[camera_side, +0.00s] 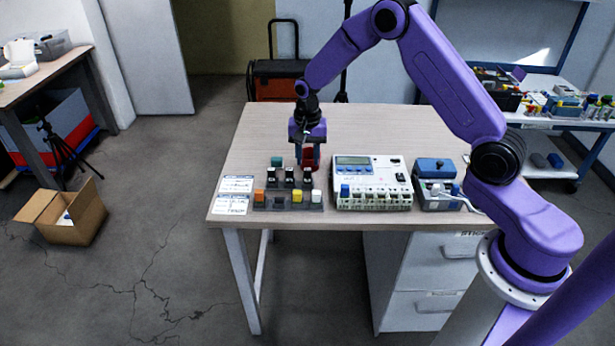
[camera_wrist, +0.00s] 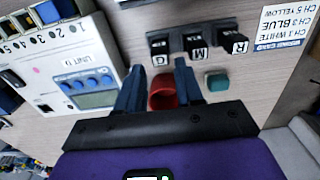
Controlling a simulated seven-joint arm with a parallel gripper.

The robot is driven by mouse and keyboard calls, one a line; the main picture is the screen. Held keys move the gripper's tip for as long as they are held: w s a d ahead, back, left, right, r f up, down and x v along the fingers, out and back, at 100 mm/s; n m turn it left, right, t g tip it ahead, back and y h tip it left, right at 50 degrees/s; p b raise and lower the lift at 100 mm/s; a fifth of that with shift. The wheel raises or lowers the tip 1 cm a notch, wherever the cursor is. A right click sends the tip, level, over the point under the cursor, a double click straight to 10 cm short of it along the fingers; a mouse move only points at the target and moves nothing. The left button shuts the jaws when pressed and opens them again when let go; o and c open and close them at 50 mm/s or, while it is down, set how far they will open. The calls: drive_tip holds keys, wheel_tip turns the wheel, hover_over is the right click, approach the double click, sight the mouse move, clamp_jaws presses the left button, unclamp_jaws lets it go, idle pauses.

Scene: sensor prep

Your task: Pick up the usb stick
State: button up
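I cannot pick out a usb stick for certain in either view. Three black blocks with white letter tags stand in a row in the side view (camera_side: 290,175), and in the wrist view (camera_wrist: 196,46) they read G, M and R. My gripper (camera_side: 306,150) is pointed down over the table just behind this row. In the wrist view its two fingers (camera_wrist: 160,68) are apart, with a red cup-like piece (camera_wrist: 163,93) showing between them. That red piece also shows beside the fingers in the side view (camera_side: 309,157). Whether the fingers touch it is not clear.
A small teal block (camera_side: 276,160) stands left of the gripper. Orange, yellow and white plugs sit in a dark rack (camera_side: 279,206) in front. A white meter unit (camera_side: 371,180) and a blue-topped box (camera_side: 434,175) stand to the right. The table's back is clear.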

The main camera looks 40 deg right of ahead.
sight(308, 169)
drive_tip(key=shift+f, duration=2.75)
clamp_jaws()
